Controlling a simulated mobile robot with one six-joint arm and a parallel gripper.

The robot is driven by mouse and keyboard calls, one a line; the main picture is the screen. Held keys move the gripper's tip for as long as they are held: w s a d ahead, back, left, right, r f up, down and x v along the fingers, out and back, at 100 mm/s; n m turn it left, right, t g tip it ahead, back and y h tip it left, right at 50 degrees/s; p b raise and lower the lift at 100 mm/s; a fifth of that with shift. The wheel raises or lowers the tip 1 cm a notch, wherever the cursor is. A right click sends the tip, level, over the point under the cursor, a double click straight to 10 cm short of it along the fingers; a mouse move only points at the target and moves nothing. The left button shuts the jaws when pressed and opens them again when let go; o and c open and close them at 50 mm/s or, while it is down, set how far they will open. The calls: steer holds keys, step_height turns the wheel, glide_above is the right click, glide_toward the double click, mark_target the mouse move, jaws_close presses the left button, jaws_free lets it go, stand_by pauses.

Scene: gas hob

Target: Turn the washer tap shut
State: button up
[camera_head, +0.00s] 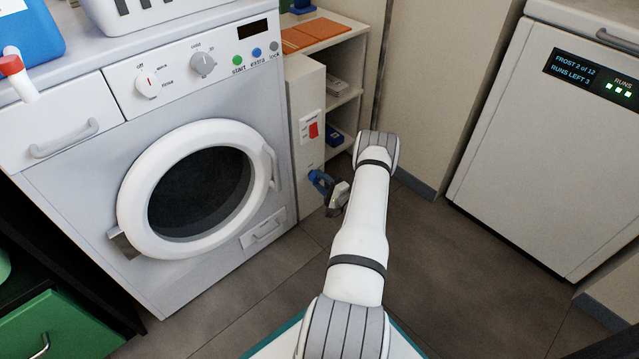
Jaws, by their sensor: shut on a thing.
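The washer tap (318,179) is a small blue handle low on the narrow pale panel (308,150) to the right of the washing machine. My gripper (325,189) is at the tap, with its jaws shut on the blue handle. The wrist partly covers the jaws and the tap's lower part, so the handle's exact angle is hard to tell. The washer (95,165) is white, and its round door (127,200) appears closed. A red and white switch or label (313,130) is on the panel above the tap.
A shelf unit (345,38) with orange and blue items stands behind the panel. A white freezer-like cabinet (540,130) with a lit display stands at right. A green drawer (60,325) is at lower left. Grey floor (450,270) is open between the washer and cabinet.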

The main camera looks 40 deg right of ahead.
steer(key=shift+w, duration=0.1)
stand_by(0.3)
steer(key=o, duration=1)
steer(key=shift+s, duration=0.4)
steer(key=s+p, duration=0.1)
steer(key=s, duration=0.3)
steer(key=s+p, duration=0.1)
steer(key=s, duration=0.2)
steer(key=shift+d+f+p, duration=0.3)
steer(key=shift+p, duration=0.05)
steer(key=shift+s, duration=0.15)
